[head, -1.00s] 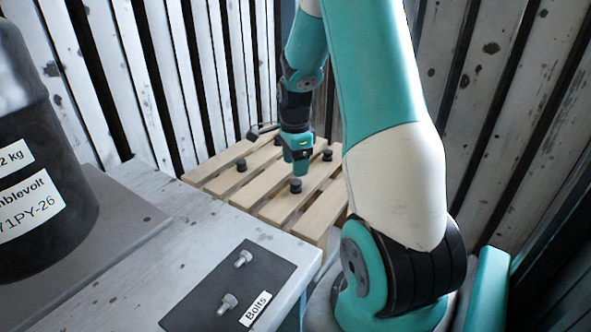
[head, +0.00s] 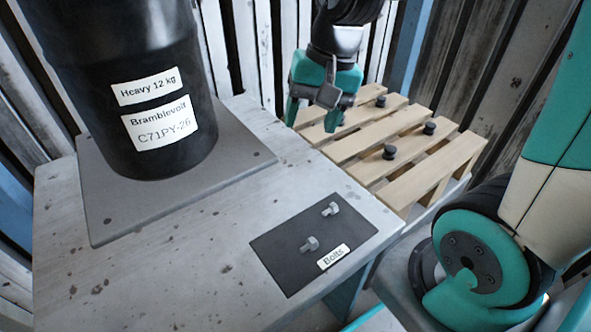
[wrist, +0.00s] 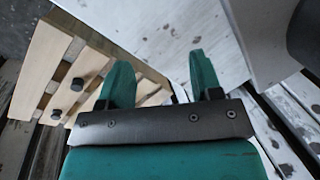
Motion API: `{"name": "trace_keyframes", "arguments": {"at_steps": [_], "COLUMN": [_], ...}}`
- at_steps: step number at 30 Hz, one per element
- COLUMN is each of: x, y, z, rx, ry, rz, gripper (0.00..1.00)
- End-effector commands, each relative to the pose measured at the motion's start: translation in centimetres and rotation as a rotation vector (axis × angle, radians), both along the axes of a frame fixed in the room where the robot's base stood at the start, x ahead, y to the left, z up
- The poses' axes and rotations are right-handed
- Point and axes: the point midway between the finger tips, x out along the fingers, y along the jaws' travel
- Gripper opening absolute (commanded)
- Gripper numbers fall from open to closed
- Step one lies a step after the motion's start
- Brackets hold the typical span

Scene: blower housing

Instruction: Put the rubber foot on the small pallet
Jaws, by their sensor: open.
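The small pallet (head: 440,165) is light slatted wood, standing low beyond the right end of the table. Rubber feet stand on its slats: a near one (head: 389,152), a right one (head: 429,128) and a back one (head: 381,101), all short black cylinders. My gripper (head: 313,116), teal, points down over the pallet's left side by the table's back right corner. Its fingers are apart with nothing between them. In the wrist view, the pallet (wrist: 38,65) lies left of my gripper (wrist: 160,68), with two feet clear of the fingers. My gripper hides the pallet's left part in the head view.
The grey table (head: 150,265) holds a large black drum (head: 140,60), labelled heavy 12 kg, on a grey plate (head: 105,212). A black mat (head: 285,255) labelled Bolts carries two bolts. Slatted walls stand close behind the pallet.

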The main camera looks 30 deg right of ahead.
Motion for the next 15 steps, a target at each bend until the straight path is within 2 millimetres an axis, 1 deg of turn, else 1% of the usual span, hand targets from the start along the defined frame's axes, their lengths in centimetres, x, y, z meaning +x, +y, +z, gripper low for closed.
{"name": "trace_keyframes", "arguments": {"at_steps": [1,3,6,9,10,12,15], "x": [-2.3,-5.4,-9.0,-11.3,-11.7,-12.2,-12.3], "y": [3.2,6.4,9.2,10.5,10.7,10.9,10.9], "z": [0.8,1.5,2.1,2.3,2.4,2.4,2.4], "rx": [0.014,0.034,0.06,0.078,0.08,0.085,0.087], "ry": [-0.045,-0.101,-0.165,-0.206,-0.215,-0.225,-0.227], "rz": [0.225,0.501,0.801,0.978,1.01,1.053,1.063], "gripper": [0.59,0.59,0.59,0.59,0.59,0.59,0.59]}}
